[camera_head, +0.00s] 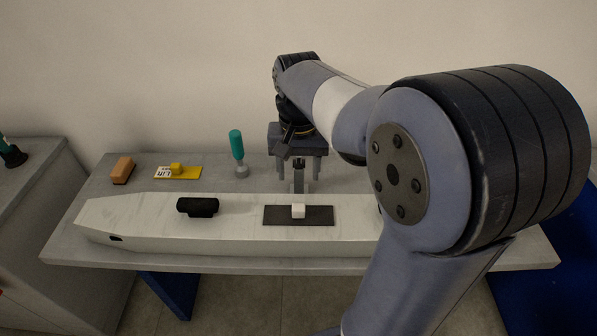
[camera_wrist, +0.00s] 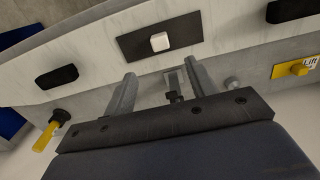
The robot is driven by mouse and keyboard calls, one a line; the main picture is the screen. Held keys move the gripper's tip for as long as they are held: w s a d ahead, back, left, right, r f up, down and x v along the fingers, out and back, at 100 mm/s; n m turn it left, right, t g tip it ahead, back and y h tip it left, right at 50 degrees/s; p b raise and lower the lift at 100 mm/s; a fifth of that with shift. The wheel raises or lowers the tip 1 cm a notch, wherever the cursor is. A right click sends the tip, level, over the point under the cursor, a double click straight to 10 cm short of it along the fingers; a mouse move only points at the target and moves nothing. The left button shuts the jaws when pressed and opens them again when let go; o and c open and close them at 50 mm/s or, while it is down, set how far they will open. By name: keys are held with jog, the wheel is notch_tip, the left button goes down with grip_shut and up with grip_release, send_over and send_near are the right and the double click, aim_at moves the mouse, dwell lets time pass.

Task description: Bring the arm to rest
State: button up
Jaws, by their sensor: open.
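My arm reaches over the bench in the head view, bent, with my gripper (camera_head: 298,172) pointing down behind the long white body. In the wrist view my gripper (camera_wrist: 160,72) has its two grey fingers spread, with nothing held between them. The small white block (camera_head: 298,211) rests on a dark plate (camera_head: 270,215) on the white body (camera_head: 140,212), in front of the fingers. The block also shows in the wrist view (camera_wrist: 160,42), beyond the fingertips. My arm hides the right part of the bench in the head view.
A teal-handled tool (camera_head: 237,148) stands upright left of my gripper. A yellow plate (camera_head: 180,172) and an orange-brown block (camera_head: 123,170) lie farther left. A black piece (camera_head: 197,207) sits on the white body. A yellow-handled tool (camera_wrist: 47,135) shows in the wrist view.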

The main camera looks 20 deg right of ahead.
aim_at(299, 207)
notch_tip(299, 207, down, 10)
jog(key=shift+f, duration=0.25)
jog(key=shift+r+p, duration=0.6)
jog(key=shift+r, duration=0.15)
jog(key=shift+f, duration=0.15)
